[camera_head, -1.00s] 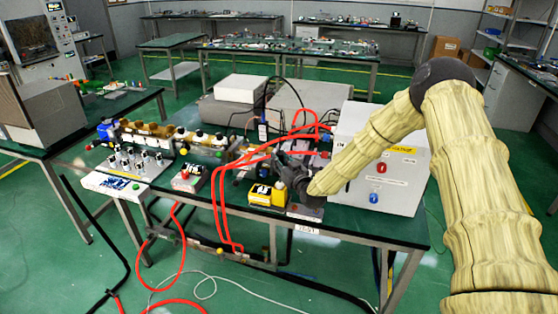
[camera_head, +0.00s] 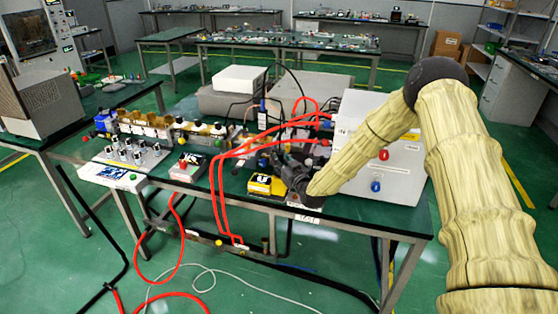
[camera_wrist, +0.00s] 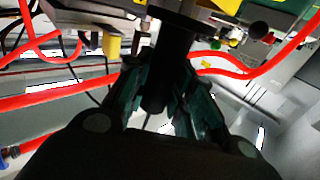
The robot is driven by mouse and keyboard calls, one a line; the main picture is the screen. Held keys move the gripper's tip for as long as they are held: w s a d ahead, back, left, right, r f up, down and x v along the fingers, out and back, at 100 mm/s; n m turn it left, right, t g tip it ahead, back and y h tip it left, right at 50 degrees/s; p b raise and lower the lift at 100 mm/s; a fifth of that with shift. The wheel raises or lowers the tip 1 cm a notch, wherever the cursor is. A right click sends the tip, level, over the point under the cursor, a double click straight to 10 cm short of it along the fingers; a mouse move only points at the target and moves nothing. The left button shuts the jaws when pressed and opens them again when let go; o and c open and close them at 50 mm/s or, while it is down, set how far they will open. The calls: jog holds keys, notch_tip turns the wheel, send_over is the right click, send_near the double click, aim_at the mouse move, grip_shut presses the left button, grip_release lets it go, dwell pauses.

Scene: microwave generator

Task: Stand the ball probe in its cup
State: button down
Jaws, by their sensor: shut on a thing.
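My gripper (camera_wrist: 162,98) is shut on a thick black cylindrical handle, which I take to be the ball probe (camera_wrist: 168,62). The dark teal fingers sit on both sides of the handle in the wrist view. The probe's ball end cannot be made out. In the head view my gripper (camera_head: 292,172) is at the bench's front right, just left of the white cabinet and behind a small labelled block. It hides most of the probe there. I cannot pick out the cup in either view.
The white cabinet (camera_head: 400,165) with red and blue terminals stands close to the right. A yellow box (camera_head: 266,186) stands close to the left. Red cables (camera_head: 222,185) loop beside my gripper and over the bench edge. Free bench top (camera_head: 385,222) lies at the front right.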

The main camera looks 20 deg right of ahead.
jog(key=c, duration=1.1)
grip_release()
jog(key=shift+c, duration=0.2)
jog(key=shift+s, duration=0.15)
jog(key=s+d, duration=0.2)
jog(key=s, duration=0.9)
jog(key=s+a+f+m+g, duration=0.1)
jog(key=s+a+f+g, duration=0.3)
jog(key=s+f, duration=0.65)
jog(key=s+a+f+g, duration=0.4)
jog(key=s+f+g, duration=0.1)
jog(key=s+f, duration=0.55)
jog(key=s+f+g+h, duration=0.1)
jog(key=s+f+g, duration=0.1)
jog(key=s, duration=0.8)
jog(key=s+f+m+g+h, duration=0.1)
jog(key=s+f+g, duration=0.2)
jog(key=s, duration=0.7)
jog(key=s+d+f+g+h, duration=0.1)
jog(key=s+f+g, duration=0.2)
jog(key=s, duration=0.8)
jog(key=shift+f+m+g, duration=0.15)
jog(key=shift+m+g, duration=0.15)
